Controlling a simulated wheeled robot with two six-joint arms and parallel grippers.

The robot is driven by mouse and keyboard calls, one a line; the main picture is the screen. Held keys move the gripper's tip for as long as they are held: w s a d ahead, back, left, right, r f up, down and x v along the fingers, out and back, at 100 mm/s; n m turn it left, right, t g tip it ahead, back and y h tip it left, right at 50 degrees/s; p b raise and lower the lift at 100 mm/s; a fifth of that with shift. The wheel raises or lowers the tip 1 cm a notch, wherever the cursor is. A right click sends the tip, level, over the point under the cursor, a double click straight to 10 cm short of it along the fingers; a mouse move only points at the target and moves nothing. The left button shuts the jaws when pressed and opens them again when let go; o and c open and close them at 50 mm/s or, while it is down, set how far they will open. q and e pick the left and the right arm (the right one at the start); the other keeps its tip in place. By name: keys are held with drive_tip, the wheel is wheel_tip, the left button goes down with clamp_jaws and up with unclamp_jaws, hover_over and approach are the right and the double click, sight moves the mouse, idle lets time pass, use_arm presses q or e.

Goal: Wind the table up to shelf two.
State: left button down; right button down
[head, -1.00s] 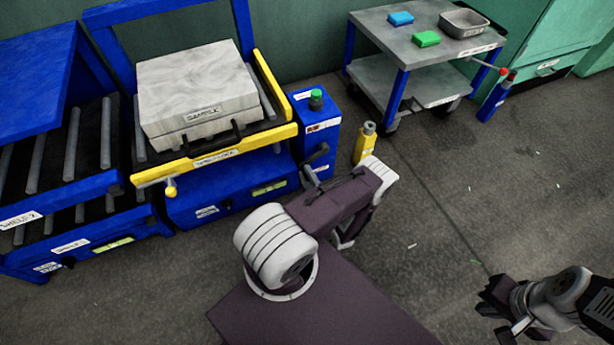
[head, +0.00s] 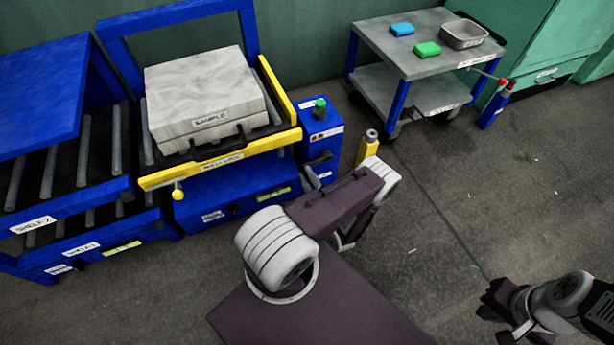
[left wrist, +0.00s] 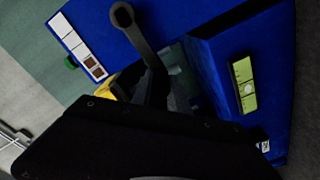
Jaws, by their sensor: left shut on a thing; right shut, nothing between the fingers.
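The yellow-edged lift table (head: 270,143) carries a grey block marked SAMPLE (head: 205,92) on its rollers. Its yellow front edge appears near the height of the shelf marked SHELF 2 (head: 33,225); I cannot tell whether they are level. The blue crank post (head: 322,128) stands at the table's right, with a dark crank (head: 318,160) on its front. The crank arm (left wrist: 140,40) also shows in the left wrist view. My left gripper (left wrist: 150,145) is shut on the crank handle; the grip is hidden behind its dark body. My right gripper (head: 502,310) is shut and empty over the floor.
A lower shelf marked SHELF 1 (head: 80,248) lies below shelf two. A yellow bottle-like object (head: 367,147) stands beside the post. A grey cart (head: 480,55) with blue and green blocks and a metal tray is at the back right.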

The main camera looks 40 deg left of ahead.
sight(311, 166)
use_arm(q)
drive_tip(key=shift+w+d+r, duration=0.1)
drive_tip(key=shift+w+r, duration=0.15)
drive_tip(key=shift+w, duration=0.1)
drive_tip(key=c, duration=1.3)
unclamp_jaws()
drive_tip(key=r+p, duration=0.4)
drive_tip(key=r, duration=0.1)
drive_tip(key=shift+w+d+r, duration=0.1)
drive_tip(key=shift+w+d, duration=0.05)
drive_tip(key=shift+d, duration=0.1)
drive_tip(key=w+d+r+p, duration=0.3)
drive_tip(key=d+r+p, duration=0.1)
drive_tip(key=d, duration=0.6)
drive_tip(key=shift+d+r+p, duration=0.3)
drive_tip(key=shift+d+r, duration=0.1)
drive_tip(key=shift+r, duration=0.45)
drive_tip(key=shift+c, duration=0.2)
